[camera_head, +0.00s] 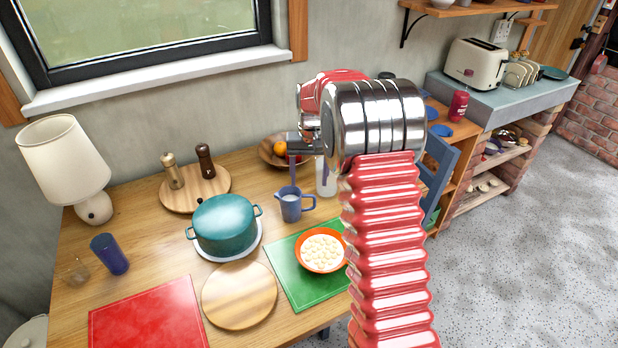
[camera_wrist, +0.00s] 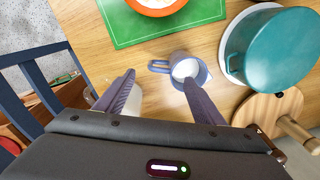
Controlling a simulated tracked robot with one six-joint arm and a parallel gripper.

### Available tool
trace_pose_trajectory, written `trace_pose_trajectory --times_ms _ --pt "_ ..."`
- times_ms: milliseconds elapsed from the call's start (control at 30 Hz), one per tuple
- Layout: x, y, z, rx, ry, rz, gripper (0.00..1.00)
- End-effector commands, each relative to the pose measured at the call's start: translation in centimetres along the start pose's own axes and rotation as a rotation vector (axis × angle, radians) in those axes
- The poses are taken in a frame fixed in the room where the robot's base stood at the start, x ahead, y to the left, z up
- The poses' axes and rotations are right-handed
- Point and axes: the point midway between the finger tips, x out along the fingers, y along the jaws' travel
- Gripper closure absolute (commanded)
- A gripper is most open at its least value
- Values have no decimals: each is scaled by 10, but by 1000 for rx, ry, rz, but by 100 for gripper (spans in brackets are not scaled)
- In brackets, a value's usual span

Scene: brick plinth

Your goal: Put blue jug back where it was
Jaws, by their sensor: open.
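The blue jug (camera_head: 290,205) stands upright on the wooden table, between the teal pot and the green mat, with its handle to the right in the head view. It holds something white. In the wrist view the jug (camera_wrist: 176,82) shows just beyond my fingertips, its handle towards the left finger. My gripper (camera_wrist: 160,80) is open and empty; its right finger overlaps the jug's near side in the picture. In the head view my gripper (camera_head: 296,165) is above the jug, partly hidden by my arm. I cannot tell whether a finger touches the jug.
A teal pot (camera_head: 225,224) stands left of the jug. A white bottle (camera_head: 325,180) is close on its right, partly behind my left finger in the wrist view. An orange bowl (camera_head: 322,268) sits on the green mat (camera_head: 288,262). A fruit bowl (camera_head: 272,155) is behind.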

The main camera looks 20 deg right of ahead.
Motion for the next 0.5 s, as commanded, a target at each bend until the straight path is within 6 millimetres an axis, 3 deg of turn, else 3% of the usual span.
trace_pose_trajectory --times_ms 233,500 --pt "-11 -3 6 -8 11 -1 37" --pt "-62 -16 41 -51 70 -4 37"
